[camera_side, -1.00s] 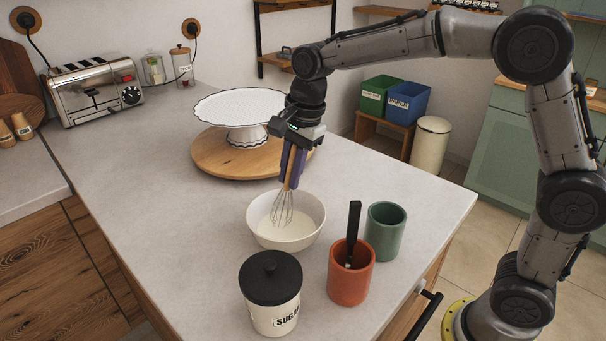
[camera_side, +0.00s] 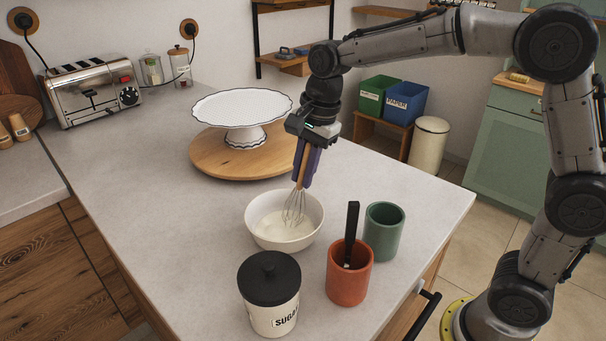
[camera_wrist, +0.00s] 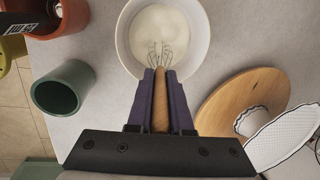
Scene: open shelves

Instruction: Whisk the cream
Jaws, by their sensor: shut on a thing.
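A white bowl (camera_side: 262,228) stands on the counter with pale cream (camera_side: 282,231) in it. My gripper (camera_side: 304,176) is above the bowl's right rear side, its purple fingers shut on the wooden handle of a whisk (camera_side: 294,207). The whisk's wire head hangs down inside the bowl, toward its right side. Whether its tip touches the cream is hard to tell. In the wrist view, the whisk handle (camera_wrist: 160,100) lies between the two fingers, and the wires overlap the near part of the bowl (camera_wrist: 125,50) and cream (camera_wrist: 158,30).
Close to the bowl are a sugar jar (camera_side: 270,307) with a black lid, an orange cup (camera_side: 349,277) holding a black-handled tool, and a green cup (camera_side: 384,232). A white cake stand (camera_side: 242,107) on a round wooden board (camera_side: 215,160) is behind.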

